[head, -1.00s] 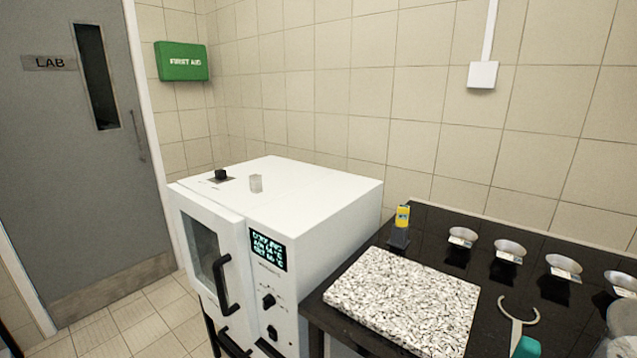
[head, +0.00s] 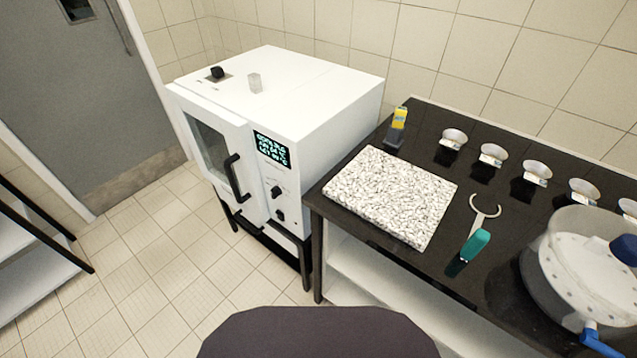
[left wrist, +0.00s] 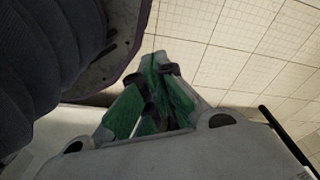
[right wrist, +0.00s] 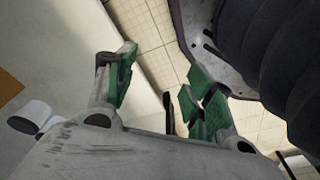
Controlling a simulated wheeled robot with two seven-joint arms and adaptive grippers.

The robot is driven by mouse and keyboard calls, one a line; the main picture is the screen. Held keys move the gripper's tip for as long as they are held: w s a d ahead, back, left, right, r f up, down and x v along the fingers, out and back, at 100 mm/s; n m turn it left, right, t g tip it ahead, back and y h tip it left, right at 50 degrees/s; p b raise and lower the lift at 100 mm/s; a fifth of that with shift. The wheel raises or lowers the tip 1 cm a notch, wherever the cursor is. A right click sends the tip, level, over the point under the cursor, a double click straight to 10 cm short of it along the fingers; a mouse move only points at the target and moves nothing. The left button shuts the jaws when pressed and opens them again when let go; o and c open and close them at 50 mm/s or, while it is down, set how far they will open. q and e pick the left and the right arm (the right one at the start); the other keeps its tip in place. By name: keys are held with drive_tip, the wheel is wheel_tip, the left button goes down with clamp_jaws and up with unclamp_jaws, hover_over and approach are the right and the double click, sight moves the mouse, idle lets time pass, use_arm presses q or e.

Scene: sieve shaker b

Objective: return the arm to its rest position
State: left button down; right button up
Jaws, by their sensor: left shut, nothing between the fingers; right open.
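My left gripper (left wrist: 166,75) shows in the left wrist view with its green-padded fingers together and nothing between them, above the tiled floor. My right gripper (right wrist: 160,88) shows in the right wrist view with its green-padded fingers spread apart and empty. Dark parts of my own body stand close beside both grippers. Neither gripper nor arm shows in the head view, where a dark rounded part of my own body fills the bottom middle.
A white oven (head: 300,95) with its door closed stands left of a black bench (head: 425,140). The bench holds a speckled slab (head: 390,195), several small dishes, a teal-handled tool (head: 475,245) and a round clear-lidded device (head: 590,270). A shelf (head: 30,270) stands at left. Tiled floor lies between.

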use_arm(q)
drive_tip(key=s+a+r+p, duration=0.1)
drive_tip(key=s+a+p, duration=0.1)
drive_tip(key=s+p, duration=0.6)
drive_tip(key=s+a+r+p, duration=0.2)
drive_tip(key=s+a+p, duration=0.1)
drive_tip(key=s+p, duration=0.5)
drive_tip(key=shift+s+a+r, duration=0.2)
drive_tip(key=shift+s, duration=0.05)
use_arm(e)
drive_tip(key=s+d+r, duration=0.1)
drive_tip(key=s+d, duration=0.1)
drive_tip(key=s, duration=0.6)
drive_tip(key=s+d+r, duration=0.2)
drive_tip(key=s+d, duration=0.1)
drive_tip(key=s, duration=0.5)
drive_tip(key=shift+s+d+r, duration=0.2)
drive_tip(key=shift+s, duration=0.05)
use_arm(q)
drive_tip(key=shift+f, duration=0.1)
use_arm(e)
drive_tip(key=shift+f, duration=0.1)
use_arm(q)
wheel_tip(320, 180, down, 4)
drive_tip(key=b, duration=0.4)
drive_tip(key=shift+f, duration=0.25)
use_arm(e)
wheel_tip(320, 180, down, 4)
drive_tip(key=shift+f, duration=0.25)
